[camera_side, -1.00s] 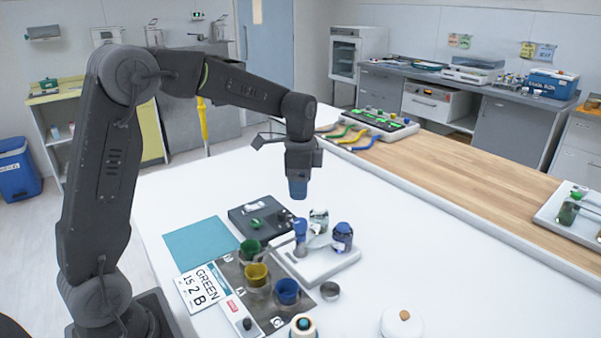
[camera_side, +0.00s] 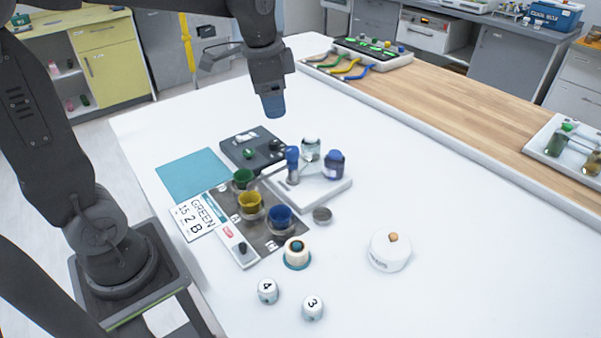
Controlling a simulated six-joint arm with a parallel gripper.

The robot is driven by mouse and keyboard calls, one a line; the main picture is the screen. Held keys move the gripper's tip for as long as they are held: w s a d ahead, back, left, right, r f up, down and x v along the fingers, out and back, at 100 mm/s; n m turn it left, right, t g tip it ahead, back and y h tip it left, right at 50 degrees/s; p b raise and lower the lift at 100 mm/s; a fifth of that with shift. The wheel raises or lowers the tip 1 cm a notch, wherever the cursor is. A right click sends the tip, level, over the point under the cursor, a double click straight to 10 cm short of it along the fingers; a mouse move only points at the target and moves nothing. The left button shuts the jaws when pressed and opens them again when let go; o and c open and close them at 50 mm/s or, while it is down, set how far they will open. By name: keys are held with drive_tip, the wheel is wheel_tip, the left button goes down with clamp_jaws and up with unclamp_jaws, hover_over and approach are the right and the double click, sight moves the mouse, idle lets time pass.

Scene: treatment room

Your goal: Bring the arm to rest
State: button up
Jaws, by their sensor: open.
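My gripper (camera_side: 273,105) hangs pointing down, with blue fingertips, above the far side of the white table. Nothing shows between the fingers, and the gap between them is hard to make out from here. It is apart from everything on the table.
Green (camera_side: 243,179), yellow (camera_side: 250,203) and blue (camera_side: 280,219) cups stand on a grey mat beside a "GREEN 15 2 B" card (camera_side: 194,217). A white lidded pot (camera_side: 390,250) and numbered pieces (camera_side: 312,307) stand nearer. The table's right side is clear.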

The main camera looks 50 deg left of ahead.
drive_tip(key=s+d+n+t, duration=0.1)
drive_tip(key=s+d+n, duration=0.1)
drive_tip(key=s, duration=0.5)
drive_tip(key=s+d+f+n+t, duration=0.1)
drive_tip(key=s+d+n+t, duration=0.1)
drive_tip(key=s, duration=0.6)
drive_tip(key=shift+d+f+n+t, duration=0.3)
drive_tip(key=shift+d+n, duration=0.3)
drive_tip(key=shift+n, duration=0.3)
